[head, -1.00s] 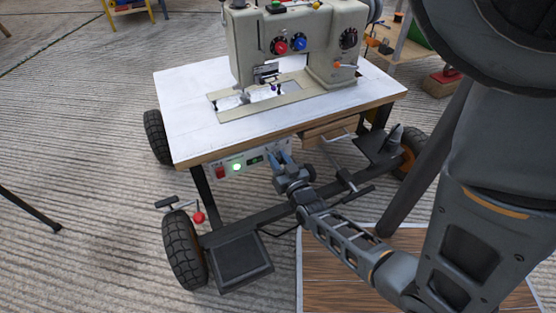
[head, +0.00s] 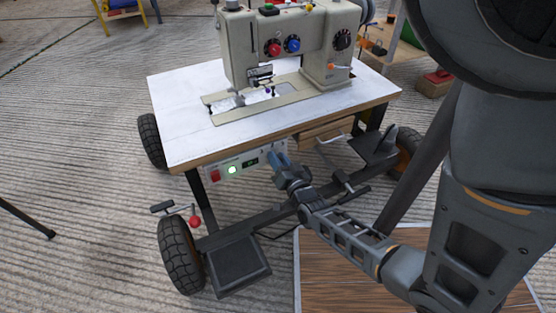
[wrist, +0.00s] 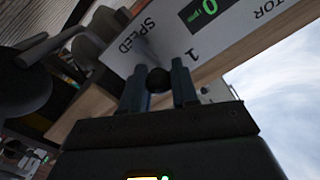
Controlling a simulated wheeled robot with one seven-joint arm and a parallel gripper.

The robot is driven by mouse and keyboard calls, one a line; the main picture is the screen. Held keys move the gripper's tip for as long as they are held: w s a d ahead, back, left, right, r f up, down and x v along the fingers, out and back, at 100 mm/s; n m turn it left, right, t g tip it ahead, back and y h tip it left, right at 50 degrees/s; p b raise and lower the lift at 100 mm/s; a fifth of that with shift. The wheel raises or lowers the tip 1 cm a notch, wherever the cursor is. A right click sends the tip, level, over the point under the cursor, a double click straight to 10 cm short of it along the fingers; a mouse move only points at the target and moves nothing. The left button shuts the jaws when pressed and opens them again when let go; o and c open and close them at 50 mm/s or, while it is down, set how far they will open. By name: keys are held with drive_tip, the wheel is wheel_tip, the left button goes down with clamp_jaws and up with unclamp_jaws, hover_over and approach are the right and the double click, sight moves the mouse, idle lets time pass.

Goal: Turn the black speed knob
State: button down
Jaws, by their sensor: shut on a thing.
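The black speed knob (wrist: 158,80) shows in the wrist view on a white control panel, near the printed word SPEED. My gripper (wrist: 158,88) has its two blue-grey fingers shut on the knob, one on each side. In the head view my gripper (head: 279,160) reaches the right end of the control panel (head: 222,173) under the table's front edge, and it hides the knob there. The panel's display (wrist: 207,9) shows a green 0 in the wrist view.
A sewing machine (head: 290,45) stands on the white-topped wheeled table (head: 185,110). A wooden drawer (head: 322,133) is right of my gripper. A crank and pedal parts sit below.

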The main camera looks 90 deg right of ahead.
drive_tip(key=c, duration=0.9)
unclamp_jaws()
drive_tip(key=p+v, duration=0.2)
drive_tip(key=v, duration=0.6)
